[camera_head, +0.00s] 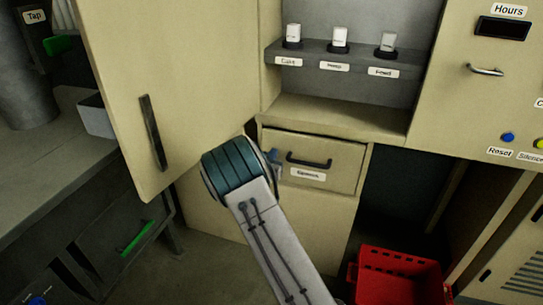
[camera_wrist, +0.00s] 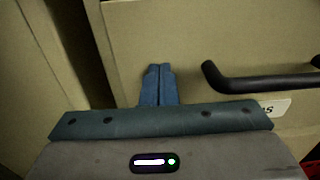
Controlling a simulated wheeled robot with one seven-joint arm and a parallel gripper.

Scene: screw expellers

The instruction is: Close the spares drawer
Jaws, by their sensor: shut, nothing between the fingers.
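The spares drawer (camera_head: 335,165) is a cream front with a dark bar handle (camera_head: 309,160) and a small label, below the shelf niche in the head view. It looks flush or nearly so; I cannot tell whether a small gap remains. My gripper (camera_head: 273,154) is at the left part of the drawer front, left of the handle, largely hidden behind my wrist. In the wrist view the drawer front (camera_wrist: 225,35) fills the upper part, with the handle (camera_wrist: 255,83) at right. My gripper's blue fingers (camera_wrist: 158,70) are together and empty, pointing at the front; contact is unclear.
A tall cream door (camera_head: 185,75) hangs open at left, close to my arm. A shelf (camera_head: 335,58) with several labelled items is above the drawer. A red crate (camera_head: 400,262) is on the floor at lower right. A control panel (camera_head: 490,85) is at right.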

